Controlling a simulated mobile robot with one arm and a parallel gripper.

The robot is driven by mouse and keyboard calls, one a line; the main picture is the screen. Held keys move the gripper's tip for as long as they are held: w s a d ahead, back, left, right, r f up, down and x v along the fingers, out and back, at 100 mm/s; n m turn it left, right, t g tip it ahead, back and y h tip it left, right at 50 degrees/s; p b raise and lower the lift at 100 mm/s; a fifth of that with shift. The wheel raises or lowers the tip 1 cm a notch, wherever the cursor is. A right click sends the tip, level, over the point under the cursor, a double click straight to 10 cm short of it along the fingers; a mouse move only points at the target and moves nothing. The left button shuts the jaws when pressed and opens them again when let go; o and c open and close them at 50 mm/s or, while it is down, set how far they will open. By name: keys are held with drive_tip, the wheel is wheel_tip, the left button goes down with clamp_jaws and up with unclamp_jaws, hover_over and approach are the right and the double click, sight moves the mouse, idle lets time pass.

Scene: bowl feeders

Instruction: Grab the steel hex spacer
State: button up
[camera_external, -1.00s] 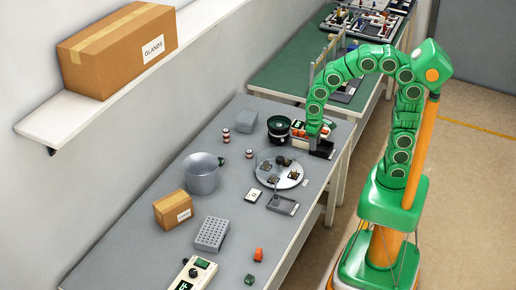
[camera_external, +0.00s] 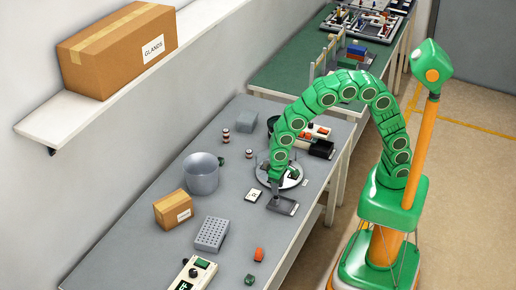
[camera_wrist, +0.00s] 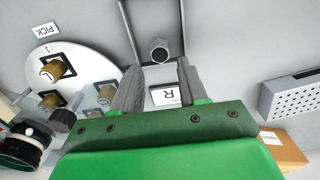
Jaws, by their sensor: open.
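A small grey metal piece that looks like the steel hex spacer (camera_wrist: 159,50) stands inside a shallow dark-rimmed tray (camera_wrist: 182,24) at the top middle of the wrist view. My gripper (camera_wrist: 158,72) is open, and the piece shows just beyond and between its two fingertips, with nothing held.
A round plate (camera_wrist: 75,58) with brass-coloured parts in dark square sockets lies beside the gripper. A white card marked R (camera_wrist: 165,97) lies below the fingers. A perforated grey block (camera_external: 211,234), a cardboard box (camera_external: 173,210) and a grey bucket (camera_external: 201,174) stand further left.

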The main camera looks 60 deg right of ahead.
sight(276, 198)
drive_tip(key=shift+w+a+f, duration=0.1)
drive_tip(key=shift+a+f, duration=0.05)
drive_tip(key=shift+f, duration=0.8)
drive_tip(key=shift+w+d+f, duration=0.1)
drive_tip(key=shift+f, duration=1.45)
drive_tip(key=shift+w+d+f, duration=0.1)
drive_tip(key=shift+f, duration=1.4)
clamp_jaws()
drive_tip(key=shift+r, duration=0.1)
